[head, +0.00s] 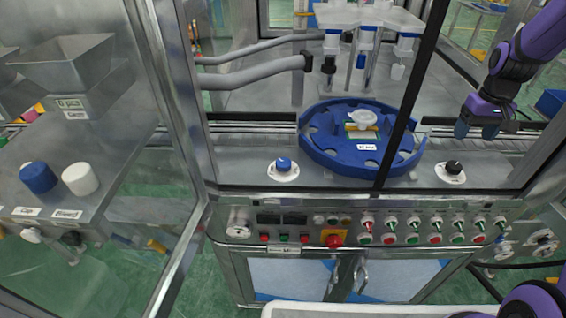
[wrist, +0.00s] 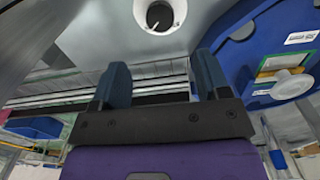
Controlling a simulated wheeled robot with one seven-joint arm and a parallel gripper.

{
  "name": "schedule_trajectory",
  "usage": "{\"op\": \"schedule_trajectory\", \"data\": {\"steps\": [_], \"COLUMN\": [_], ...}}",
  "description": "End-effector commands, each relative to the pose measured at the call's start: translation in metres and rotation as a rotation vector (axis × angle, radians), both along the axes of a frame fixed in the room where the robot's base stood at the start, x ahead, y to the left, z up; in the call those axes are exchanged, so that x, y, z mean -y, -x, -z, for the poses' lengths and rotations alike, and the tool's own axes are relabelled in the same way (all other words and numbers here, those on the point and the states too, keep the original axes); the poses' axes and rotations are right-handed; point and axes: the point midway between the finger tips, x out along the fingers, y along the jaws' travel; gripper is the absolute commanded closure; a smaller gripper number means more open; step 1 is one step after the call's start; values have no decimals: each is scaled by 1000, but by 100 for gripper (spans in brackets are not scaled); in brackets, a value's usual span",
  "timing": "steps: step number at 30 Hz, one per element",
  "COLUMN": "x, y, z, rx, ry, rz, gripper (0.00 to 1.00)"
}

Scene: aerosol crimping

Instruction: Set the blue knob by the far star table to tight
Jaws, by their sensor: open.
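The blue knob (head: 283,164) sits on a round white dial left of the blue star table (head: 313,160). Its pointer setting is too small to read. The star table also shows at the right of the wrist view (wrist: 240,48). My gripper (head: 475,131) is open and empty at the right side of the machine, above and behind the black knob (head: 453,167). In the wrist view the black knob (wrist: 159,16) on its white dial lies beyond my two fingers (wrist: 161,85). The blue knob is not seen in the wrist view.
A dark frame post (head: 402,120) crosses in front of the star table. A metal door frame (head: 180,100) stands left of the blue knob. Filling nozzles (head: 361,60) hang above the table. A row of red and green switches (head: 411,238) lines the front panel.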

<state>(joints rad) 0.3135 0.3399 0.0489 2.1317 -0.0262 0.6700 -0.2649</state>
Motion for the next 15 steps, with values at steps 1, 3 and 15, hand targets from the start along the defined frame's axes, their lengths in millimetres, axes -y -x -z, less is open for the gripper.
{"op": "schedule_trajectory", "data": {"steps": [1,3,15], "x": [0,0,-50], "y": [0,0,-21], "z": [0,0,0], "rx": [0,0,0], "ry": [0,0,0], "rz": [0,0,-190], "gripper": [31,31,31]}}
